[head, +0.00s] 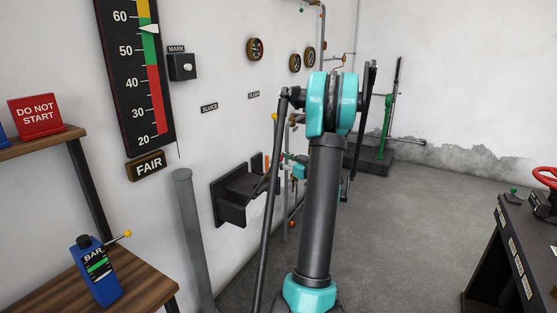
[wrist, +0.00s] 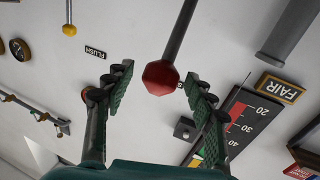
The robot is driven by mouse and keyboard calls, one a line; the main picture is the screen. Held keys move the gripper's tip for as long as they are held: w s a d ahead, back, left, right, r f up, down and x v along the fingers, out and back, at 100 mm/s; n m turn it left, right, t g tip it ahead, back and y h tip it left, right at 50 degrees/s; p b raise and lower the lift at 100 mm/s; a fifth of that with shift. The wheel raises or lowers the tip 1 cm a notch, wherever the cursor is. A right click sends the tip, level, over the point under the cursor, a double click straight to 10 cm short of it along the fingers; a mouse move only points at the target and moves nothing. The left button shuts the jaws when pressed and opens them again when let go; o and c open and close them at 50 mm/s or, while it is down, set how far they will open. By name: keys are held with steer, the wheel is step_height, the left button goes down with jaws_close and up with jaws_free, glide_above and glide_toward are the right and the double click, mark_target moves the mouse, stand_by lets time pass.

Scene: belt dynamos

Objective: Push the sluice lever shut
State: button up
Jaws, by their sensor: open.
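The sluice lever shows in the wrist view as a dark rod with a red knob (wrist: 161,77) on its end. The knob appears between the two fingers of my gripper (wrist: 160,82), with a gap on each side. My gripper is open and holds nothing. I cannot tell from this view whether the knob is level with the fingertips or beyond them. The SLUICE label (head: 209,107) is on the wall in the head view; in the wrist view it is mostly covered. My arm hides the gripper and the red knob in the head view.
A yellow knob (wrist: 69,30) is near the FLUSH label (wrist: 95,49). A black wall bracket (head: 230,207) stands out below the labels. The gauge board (head: 134,75), a grey post (head: 190,235) and a wooden bench (head: 140,275) are at left.

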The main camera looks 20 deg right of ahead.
steer(key=shift+w+a, duration=0.3)
steer(key=shift+w, duration=0.3)
steer(key=shift+c, duration=0.6)
jaws_close()
